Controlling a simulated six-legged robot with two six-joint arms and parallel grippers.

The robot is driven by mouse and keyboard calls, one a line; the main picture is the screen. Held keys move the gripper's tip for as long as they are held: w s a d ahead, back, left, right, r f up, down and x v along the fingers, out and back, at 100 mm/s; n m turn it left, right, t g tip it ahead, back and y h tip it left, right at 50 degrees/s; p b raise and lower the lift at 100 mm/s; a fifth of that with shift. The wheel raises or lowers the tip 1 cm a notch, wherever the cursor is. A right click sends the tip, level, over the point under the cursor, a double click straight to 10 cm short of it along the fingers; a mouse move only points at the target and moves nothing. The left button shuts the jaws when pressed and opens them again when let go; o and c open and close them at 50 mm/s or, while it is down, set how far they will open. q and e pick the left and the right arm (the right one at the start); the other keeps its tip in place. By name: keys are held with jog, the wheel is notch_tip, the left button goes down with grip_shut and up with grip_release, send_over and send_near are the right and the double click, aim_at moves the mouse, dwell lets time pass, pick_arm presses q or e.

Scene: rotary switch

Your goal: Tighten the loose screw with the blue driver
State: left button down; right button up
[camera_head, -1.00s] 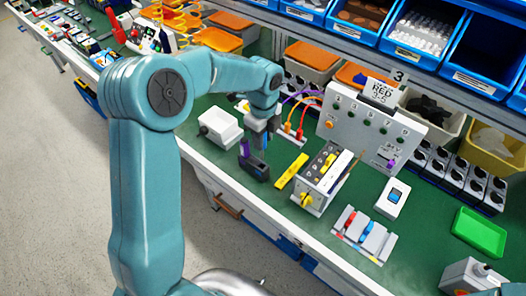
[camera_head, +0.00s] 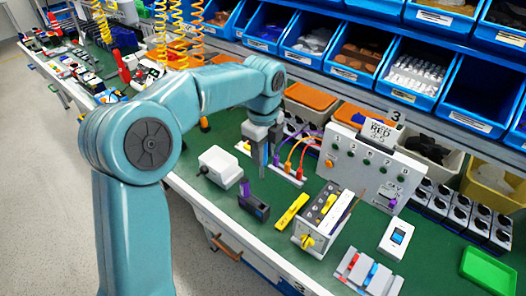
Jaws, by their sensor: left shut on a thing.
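My left gripper (camera_head: 263,165) hangs fingers down above the green bench, near the strip with coloured leads. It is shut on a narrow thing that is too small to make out. A grey rack (camera_head: 382,284) at the lower right holds a red piece (camera_head: 352,262) and a blue piece (camera_head: 371,272); whether the blue one is a driver, I cannot tell. A box-like unit (camera_head: 311,242) with a yellow knob and a row of terminals stands right of the gripper. I cannot make out which screw is loose. My right gripper is not in view.
A black block with a purple part (camera_head: 253,205), a white box (camera_head: 220,166) and a yellow bar (camera_head: 291,209) lie near the gripper. An upright grey panel (camera_head: 365,163) stands behind the unit. A green tray (camera_head: 487,270) is at right; blue bins line the back.

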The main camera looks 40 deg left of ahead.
pick_arm(q)
jog(key=shift+r+p, duration=3.65)
jog(key=shift+r, duration=0.15)
